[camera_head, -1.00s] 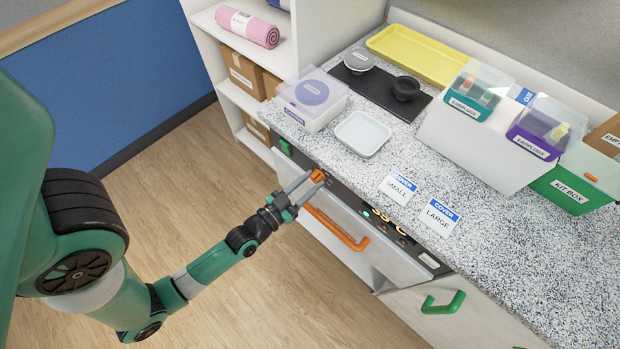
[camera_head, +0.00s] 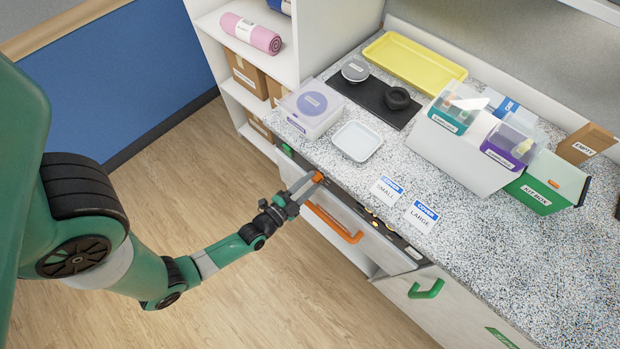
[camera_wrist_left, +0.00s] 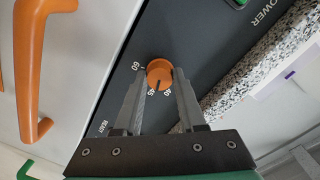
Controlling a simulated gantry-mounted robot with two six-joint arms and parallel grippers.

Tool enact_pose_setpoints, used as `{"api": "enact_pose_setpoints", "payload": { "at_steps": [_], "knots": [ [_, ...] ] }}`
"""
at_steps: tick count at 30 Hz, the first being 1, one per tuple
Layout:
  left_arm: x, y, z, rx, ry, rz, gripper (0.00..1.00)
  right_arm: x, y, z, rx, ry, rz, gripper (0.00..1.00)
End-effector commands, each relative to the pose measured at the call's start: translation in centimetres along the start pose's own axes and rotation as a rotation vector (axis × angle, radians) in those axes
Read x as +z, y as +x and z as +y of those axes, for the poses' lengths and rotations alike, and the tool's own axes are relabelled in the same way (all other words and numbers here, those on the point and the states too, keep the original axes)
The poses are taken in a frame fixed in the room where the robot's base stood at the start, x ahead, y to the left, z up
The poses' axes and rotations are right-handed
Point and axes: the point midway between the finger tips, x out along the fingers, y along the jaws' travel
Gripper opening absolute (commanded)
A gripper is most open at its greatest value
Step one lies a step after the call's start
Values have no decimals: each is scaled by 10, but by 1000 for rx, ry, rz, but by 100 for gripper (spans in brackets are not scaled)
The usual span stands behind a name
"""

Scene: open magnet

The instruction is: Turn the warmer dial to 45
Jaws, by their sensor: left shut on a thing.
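The warmer dial (camera_wrist_left: 159,72) is a round orange knob on a dark panel (camera_wrist_left: 100,85), with white numbers 60, 45 and 40 printed around it. Its dark pointer line is on the side facing the 45 and 40 marks and appears close to 45. My left gripper (camera_wrist_left: 161,80) is shut on the dial, one grey finger on each side. In the head view, the dial (camera_head: 318,176) shows as a small orange spot at my left gripper's tips (camera_head: 312,181), below the counter edge. My right gripper is not in view.
An orange drawer handle (camera_head: 334,224) is just below the dial, and a green handle (camera_head: 426,290) is further right. The speckled counter (camera_head: 480,240) overhangs the panel and holds a white tray (camera_head: 357,140), a lidded box (camera_head: 311,108) and SMALL and LARGE cover cards (camera_head: 387,191).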

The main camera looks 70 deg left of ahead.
Motion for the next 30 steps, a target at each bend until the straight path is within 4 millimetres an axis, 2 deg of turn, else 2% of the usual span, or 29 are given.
{"api": "enact_pose_setpoints", "payload": {
  "at_steps": [9,26,27,30],
  "knots": [
    [-1,0,-1,-2,138,-4,0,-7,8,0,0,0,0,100],
    [0,0,0,-3,166,-5,0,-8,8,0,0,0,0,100],
    [0,0,0,-3,166,-5,47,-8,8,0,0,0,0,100],
    [0,0,0,-3,165,-6,65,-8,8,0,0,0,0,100]
  ]
}}
